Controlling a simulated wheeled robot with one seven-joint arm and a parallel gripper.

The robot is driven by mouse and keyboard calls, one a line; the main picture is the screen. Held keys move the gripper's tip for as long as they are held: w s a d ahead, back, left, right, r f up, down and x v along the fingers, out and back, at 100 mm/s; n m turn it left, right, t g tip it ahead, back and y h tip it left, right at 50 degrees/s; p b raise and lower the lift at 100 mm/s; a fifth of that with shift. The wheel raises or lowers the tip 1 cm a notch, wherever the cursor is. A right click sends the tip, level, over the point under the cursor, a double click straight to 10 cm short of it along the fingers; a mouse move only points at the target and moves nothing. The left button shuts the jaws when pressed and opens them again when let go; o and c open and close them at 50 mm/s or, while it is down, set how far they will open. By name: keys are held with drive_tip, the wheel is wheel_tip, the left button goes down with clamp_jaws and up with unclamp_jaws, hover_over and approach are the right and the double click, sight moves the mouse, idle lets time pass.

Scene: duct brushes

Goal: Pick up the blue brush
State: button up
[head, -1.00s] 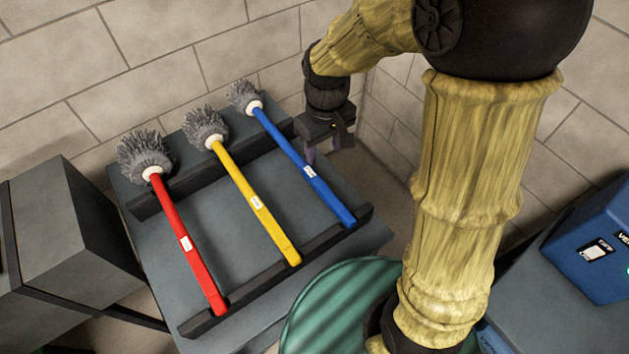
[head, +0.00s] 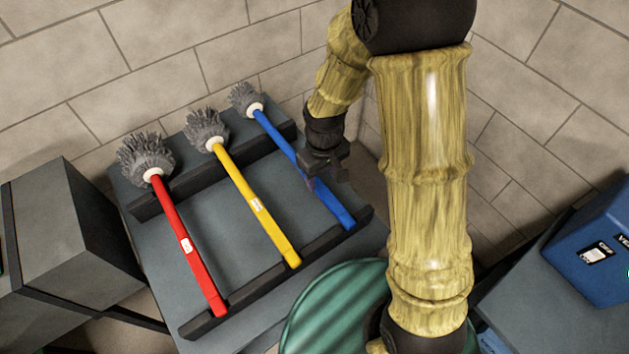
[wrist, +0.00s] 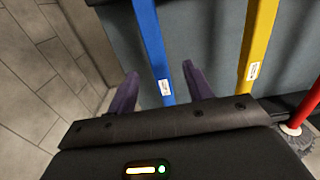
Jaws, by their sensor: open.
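The blue brush (head: 274,133) lies across two dark rails, its grey bristle head at the back and its handle toward the front right. My gripper (head: 318,184) is over the right side of its handle and hides the part with the label in the head view. In the wrist view, the open fingers of my gripper (wrist: 160,88) are on either side of the blue handle (wrist: 150,48), with its white label between them. I cannot tell how far the fingers are above the handle. Nothing is held.
The yellow brush (head: 255,203) and the red brush (head: 184,238) lie left of the blue one on the same rails (head: 215,319). A brick wall (head: 190,60) stands behind. A green round thing (head: 325,315) is in front, and a blue box (head: 590,245) is at the right.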

sight(324, 190)
drive_tip(key=shift+f, duration=1.1)
drive_tip(key=shift+w+d+f+p, duration=0.1)
drive_tip(key=shift+f+p, duration=0.1)
drive_tip(key=shift+f, duration=1.15)
drive_tip(key=shift+w+d+f+p, duration=0.1)
drive_tip(key=shift+f+p, duration=0.1)
drive_tip(key=shift+f, duration=1.1)
clamp_jaws()
